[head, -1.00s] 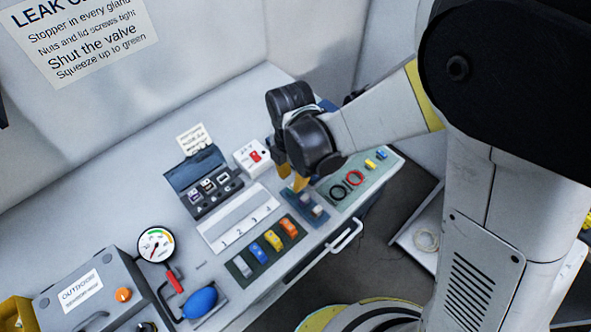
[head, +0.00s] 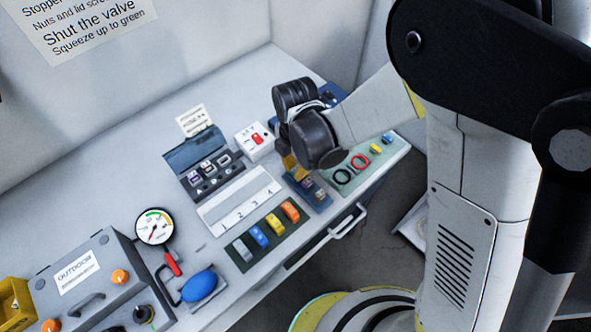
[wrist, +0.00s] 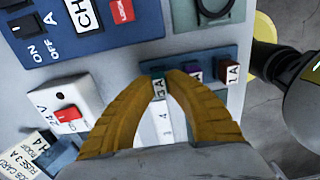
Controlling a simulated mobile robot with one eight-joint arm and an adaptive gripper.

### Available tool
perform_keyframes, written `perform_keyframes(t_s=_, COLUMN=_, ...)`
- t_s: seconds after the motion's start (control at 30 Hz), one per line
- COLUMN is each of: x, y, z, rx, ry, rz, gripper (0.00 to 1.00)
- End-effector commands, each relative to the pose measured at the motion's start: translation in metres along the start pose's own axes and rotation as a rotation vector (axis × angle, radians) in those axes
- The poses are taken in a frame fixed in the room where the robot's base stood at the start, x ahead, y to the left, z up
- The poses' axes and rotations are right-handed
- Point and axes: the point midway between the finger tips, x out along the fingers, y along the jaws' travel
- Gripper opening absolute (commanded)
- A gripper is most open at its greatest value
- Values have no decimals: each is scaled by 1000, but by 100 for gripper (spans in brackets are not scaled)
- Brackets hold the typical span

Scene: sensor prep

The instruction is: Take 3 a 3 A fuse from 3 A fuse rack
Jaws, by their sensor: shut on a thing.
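The fuse rack is a small dark blue block (head: 322,207) at the front of the bench, with a row of fuses; it also shows in the wrist view (wrist: 205,62). My gripper (head: 296,168) is over its far end. In the wrist view my yellow fingers (wrist: 164,82) are shut on a fuse marked 3A (wrist: 158,88) with a teal top, at the row's left end. A purple-topped fuse (wrist: 194,72) and a red fuse marked 1A (wrist: 233,74) stand to its right. I cannot tell whether the held fuse is seated or lifted.
A green mat with rings (head: 385,160) lies right of the rack. A white numbered strip (head: 240,200) and a dark tray of coloured blocks (head: 245,262) lie left. A white switch box (head: 256,143) stands behind. A drawer handle (head: 350,220) sticks out in front.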

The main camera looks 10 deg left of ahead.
Motion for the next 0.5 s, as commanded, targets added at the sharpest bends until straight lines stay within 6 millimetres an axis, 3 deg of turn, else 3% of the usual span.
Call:
perform_keyframes(t_s=0.27, x=-10, y=0, z=0, rx=0, ry=0, rz=0, gripper=5)
perform_keyframes(t_s=0.5, x=-48, y=-2, z=1, rx=1, ry=0, rz=0, gripper=5)
